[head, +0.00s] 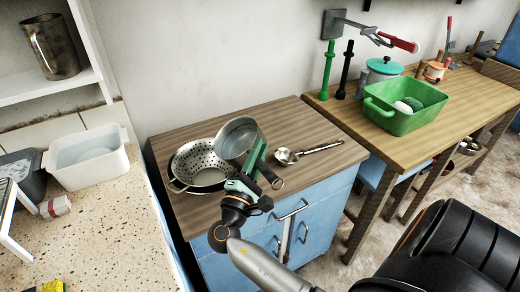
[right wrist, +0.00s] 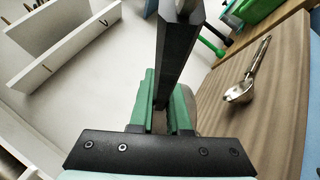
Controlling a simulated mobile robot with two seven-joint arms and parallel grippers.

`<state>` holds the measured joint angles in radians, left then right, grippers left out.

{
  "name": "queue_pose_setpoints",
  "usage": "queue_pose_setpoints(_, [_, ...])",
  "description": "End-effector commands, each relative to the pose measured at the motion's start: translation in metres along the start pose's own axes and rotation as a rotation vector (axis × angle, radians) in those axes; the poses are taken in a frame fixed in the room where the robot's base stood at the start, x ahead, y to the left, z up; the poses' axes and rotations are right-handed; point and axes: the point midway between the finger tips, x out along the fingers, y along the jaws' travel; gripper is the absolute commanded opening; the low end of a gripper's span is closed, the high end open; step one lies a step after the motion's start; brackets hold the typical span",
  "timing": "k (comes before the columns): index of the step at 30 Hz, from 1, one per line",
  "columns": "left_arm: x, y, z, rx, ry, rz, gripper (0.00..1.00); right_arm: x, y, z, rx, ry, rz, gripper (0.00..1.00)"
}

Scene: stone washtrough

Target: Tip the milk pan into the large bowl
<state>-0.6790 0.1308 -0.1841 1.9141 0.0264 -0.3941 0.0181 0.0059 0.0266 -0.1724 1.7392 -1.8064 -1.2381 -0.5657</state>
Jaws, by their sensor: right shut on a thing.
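The milk pan (head: 237,136), a grey metal pan, is held tilted over the right side of a wide round metal vessel on the wooden cabinet top. This vessel (head: 197,160) has a perforated wall like a colander and a loop handle at its rim. It is the only large bowl shape I can make out; the pan hides part of it. My right gripper (head: 257,162) has its green fingers shut on the pan's handle. In the right wrist view the dark handle (right wrist: 178,60) stands between the fingers. The pan's contents cannot be made out. My left gripper is not in view.
A metal ladle (head: 310,151) lies right of the pan on the cabinet top (head: 310,120). A green tub (head: 405,115) stands on the table at right. A white basin (head: 87,160) sits on the speckled counter (head: 110,225) at left.

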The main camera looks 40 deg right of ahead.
Motion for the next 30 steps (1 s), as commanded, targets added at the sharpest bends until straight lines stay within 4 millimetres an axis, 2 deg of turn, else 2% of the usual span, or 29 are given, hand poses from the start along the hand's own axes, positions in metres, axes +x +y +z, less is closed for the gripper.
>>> queue_pose_setpoints(14, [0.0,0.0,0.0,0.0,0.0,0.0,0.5,0.0,0.002,0.001,-0.001,-0.004,0.009,0.0])
queue_pose_setpoints(30, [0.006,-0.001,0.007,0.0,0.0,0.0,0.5,-0.007,0.015,-0.004,-0.125,-0.026,0.129,0.0])
